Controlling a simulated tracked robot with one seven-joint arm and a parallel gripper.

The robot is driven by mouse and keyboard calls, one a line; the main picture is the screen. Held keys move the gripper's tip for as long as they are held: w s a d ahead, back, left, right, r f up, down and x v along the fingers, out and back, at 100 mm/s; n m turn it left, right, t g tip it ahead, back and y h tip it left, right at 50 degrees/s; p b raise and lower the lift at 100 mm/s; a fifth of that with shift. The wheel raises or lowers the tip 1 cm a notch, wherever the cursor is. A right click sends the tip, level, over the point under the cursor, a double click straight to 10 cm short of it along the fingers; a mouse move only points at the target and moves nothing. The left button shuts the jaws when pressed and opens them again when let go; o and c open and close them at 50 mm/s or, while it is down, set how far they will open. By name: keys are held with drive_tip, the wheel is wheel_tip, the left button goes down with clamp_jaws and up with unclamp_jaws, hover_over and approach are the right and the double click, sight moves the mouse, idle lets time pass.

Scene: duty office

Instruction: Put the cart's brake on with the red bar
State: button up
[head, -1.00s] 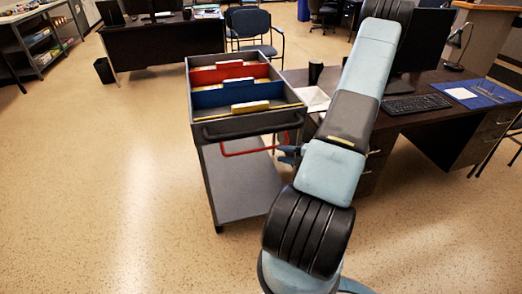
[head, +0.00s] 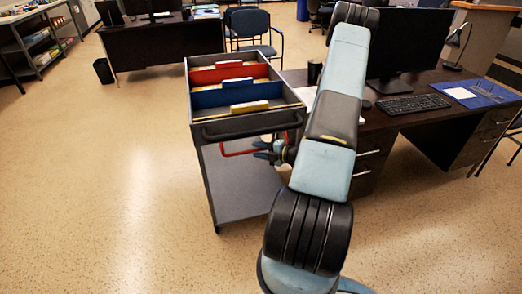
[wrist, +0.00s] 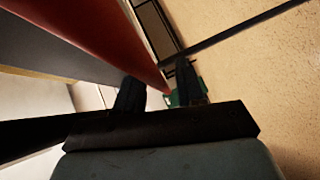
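The grey cart (head: 247,190) stands left of my arm, with a black push handle (head: 245,132) at its near end. The red bar (head: 237,153) hangs below that handle. My gripper (head: 268,151) is at the right part of the bar, which it and my wrist partly hide. In the wrist view the red bar (wrist: 110,42) runs from the upper left down toward the gap between my two dark fingers (wrist: 158,88). The fingers are apart. I cannot tell whether they touch the bar.
The cart's top holds red and blue dividers with folders (head: 236,90). A dark desk (head: 415,112) with monitor and keyboard stands close on the right of my arm. An empty chair (head: 252,30) is behind the cart. The floor left of the cart is clear.

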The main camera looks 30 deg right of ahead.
clamp_jaws()
idle(0.4)
